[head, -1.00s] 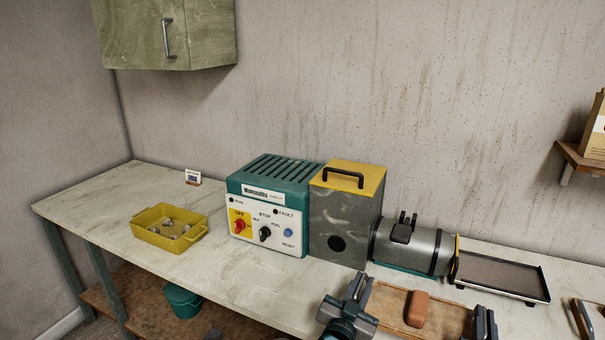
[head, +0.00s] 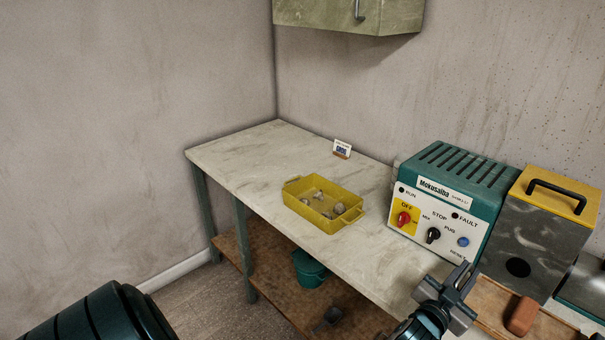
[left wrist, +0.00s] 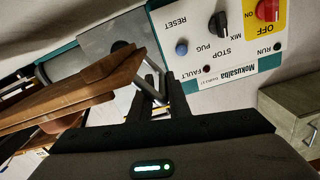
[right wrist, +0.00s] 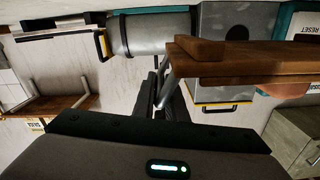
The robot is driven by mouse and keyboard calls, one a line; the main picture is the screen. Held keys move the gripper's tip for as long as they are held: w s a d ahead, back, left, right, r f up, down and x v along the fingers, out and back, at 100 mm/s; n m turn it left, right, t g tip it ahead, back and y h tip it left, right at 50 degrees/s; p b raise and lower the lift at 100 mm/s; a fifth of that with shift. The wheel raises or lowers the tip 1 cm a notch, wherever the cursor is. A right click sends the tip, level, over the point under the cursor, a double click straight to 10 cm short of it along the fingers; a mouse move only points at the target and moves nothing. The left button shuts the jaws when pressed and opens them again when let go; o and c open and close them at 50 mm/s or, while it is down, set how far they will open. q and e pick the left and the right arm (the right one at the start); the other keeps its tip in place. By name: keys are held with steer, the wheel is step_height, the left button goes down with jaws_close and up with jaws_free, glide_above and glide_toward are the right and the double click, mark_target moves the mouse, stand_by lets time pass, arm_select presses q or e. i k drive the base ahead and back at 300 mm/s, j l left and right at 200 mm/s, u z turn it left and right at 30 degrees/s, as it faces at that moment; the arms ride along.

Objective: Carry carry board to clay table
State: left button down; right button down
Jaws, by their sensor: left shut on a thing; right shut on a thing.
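The carry board (head: 492,314) is a wooden tray with a terracotta block (head: 521,316) on it, at the lower right of the head view. My left gripper (head: 452,287) is shut on the board's left end handle. The left wrist view shows the board (left wrist: 90,88) tilted in the picture beside the fingers. My right gripper (right wrist: 166,92) is outside the head view; the right wrist view shows it shut on the handle at the board's other end (right wrist: 250,60). I cannot tell which surface is the clay table.
A pale-topped bench (head: 270,160) runs along the wall, with a yellow tub (head: 323,224), a small card (head: 342,148), a teal control box (head: 445,205) and a grey machine with a yellow lid (head: 545,225). A teal bucket (head: 309,268) stands on the lower shelf. Floor shows left of the bench.

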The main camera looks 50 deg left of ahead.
mark_target(248, 165)
steer(key=j, duration=4.65)
steer(key=i+j, duration=0.15)
steer(key=j, duration=0.75)
